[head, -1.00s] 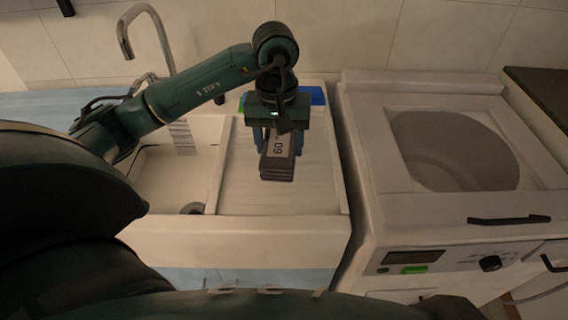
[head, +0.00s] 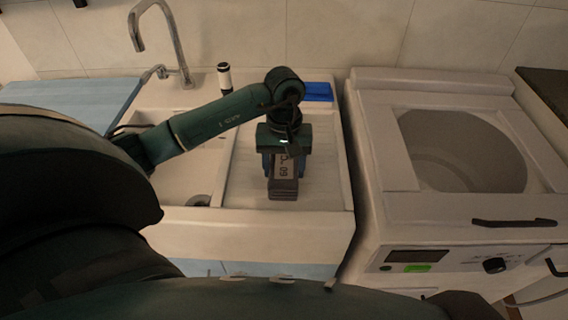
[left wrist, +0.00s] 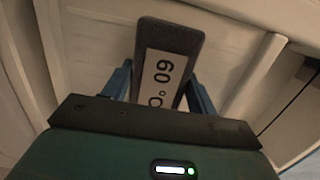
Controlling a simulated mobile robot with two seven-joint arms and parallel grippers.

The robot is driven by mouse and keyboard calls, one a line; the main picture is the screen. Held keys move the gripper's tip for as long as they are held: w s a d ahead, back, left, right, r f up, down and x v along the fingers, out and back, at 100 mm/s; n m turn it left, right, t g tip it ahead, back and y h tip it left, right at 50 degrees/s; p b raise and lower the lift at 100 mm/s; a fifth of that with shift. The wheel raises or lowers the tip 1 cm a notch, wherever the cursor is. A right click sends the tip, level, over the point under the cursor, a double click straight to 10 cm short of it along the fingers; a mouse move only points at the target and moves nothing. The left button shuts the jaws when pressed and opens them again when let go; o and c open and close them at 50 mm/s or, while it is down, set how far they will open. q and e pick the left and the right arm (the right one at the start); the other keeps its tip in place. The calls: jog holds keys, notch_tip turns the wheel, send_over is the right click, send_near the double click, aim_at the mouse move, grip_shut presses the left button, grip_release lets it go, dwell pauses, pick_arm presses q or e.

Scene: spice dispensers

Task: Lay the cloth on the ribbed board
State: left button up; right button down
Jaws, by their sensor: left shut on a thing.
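The ribbed board (head: 325,190) is the pale drainboard right of the sink basin. The cloth is over its front middle part; I cannot tell whether it touches the board. My right gripper is not in view.
The sink basin (head: 180,180) lies left of the board, with a tap (head: 170,40) behind. A black-and-white cylinder (head: 225,78) and a blue object (head: 318,91) stand at the back. A white machine (head: 375,165) with a round opening is to the right.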

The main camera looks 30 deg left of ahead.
pick_arm(q)
jog(key=shift+f, duration=0.1)
jog(key=o, duration=1.1)
